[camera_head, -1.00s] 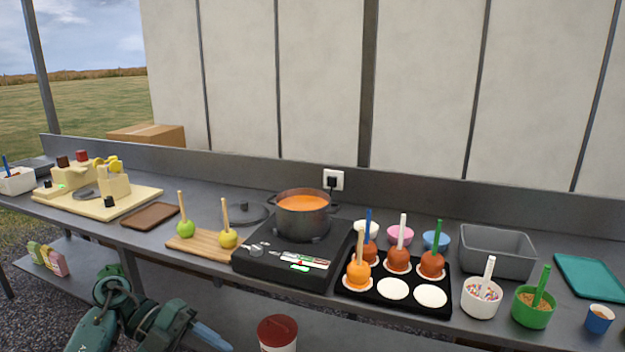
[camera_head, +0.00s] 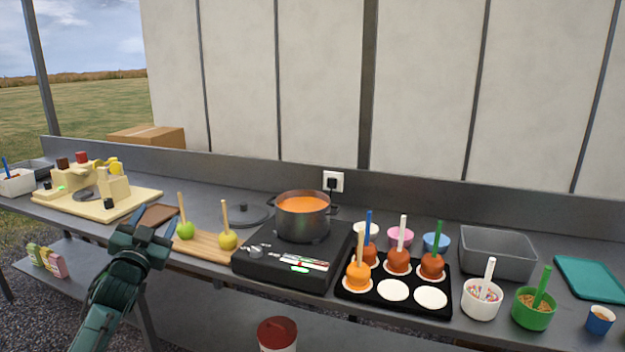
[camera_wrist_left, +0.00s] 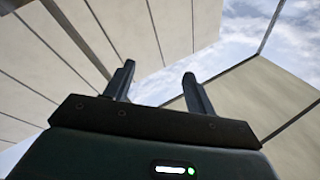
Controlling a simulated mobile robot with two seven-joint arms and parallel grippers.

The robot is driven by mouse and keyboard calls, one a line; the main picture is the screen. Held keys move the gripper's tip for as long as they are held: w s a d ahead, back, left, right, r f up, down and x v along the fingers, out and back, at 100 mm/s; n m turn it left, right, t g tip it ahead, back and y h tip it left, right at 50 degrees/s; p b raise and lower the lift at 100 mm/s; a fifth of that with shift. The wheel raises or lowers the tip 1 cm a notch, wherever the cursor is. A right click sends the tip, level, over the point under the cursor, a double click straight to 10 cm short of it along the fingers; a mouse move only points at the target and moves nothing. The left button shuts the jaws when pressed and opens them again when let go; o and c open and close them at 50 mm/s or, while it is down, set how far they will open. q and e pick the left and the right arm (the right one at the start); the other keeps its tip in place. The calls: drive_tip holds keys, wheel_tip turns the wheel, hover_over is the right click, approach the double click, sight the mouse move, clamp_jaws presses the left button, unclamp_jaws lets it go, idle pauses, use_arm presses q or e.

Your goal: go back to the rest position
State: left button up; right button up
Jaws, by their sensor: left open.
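My left gripper (camera_head: 152,229) is raised in front of the counter's left part, fingers pointing up. It overlaps the brown tray (camera_head: 158,212) in the head view. In the left wrist view the two fingers (camera_wrist_left: 158,85) stand apart with nothing between them, against wall panels and sky. My right gripper is not in view.
A wooden board (camera_head: 208,246) with two apples on sticks lies right of my left gripper. A pot (camera_head: 303,222) of orange liquid stands on a black stove (camera_head: 262,263). A black tray (camera_head: 380,301) holds several coated apples. A cream machine (camera_head: 90,190) stands at left.

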use_arm(q)
drive_tip(key=s+d+f+n+g, duration=0.1)
drive_tip(key=s+d+f+g, duration=0.15)
drive_tip(key=f, duration=0.65)
drive_tip(key=s+d+f+n+g, duration=0.1)
drive_tip(key=s+d+f+g, duration=0.2)
drive_tip(key=f, duration=0.5)
drive_tip(key=s+d+f+g+h, duration=0.1)
drive_tip(key=s+d+f, duration=0.4)
drive_tip(key=s, duration=0.4)
drive_tip(key=s+d+f+g+h, duration=0.2)
drive_tip(key=s+d+f, duration=0.1)
drive_tip(key=s+f, duration=0.6)
drive_tip(key=s+d+g, duration=0.1)
drive_tip(key=s+d, duration=0.2)
drive_tip(key=s, duration=0.4)
drive_tip(key=s+d+f+g, duration=0.1)
drive_tip(key=s+d, duration=0.2)
drive_tip(key=s, duration=0.5)
drive_tip(key=shift+s+h, duration=0.3)
drive_tip(key=shift+h, duration=0.1)
drive_tip(key=shift+f, duration=0.1)
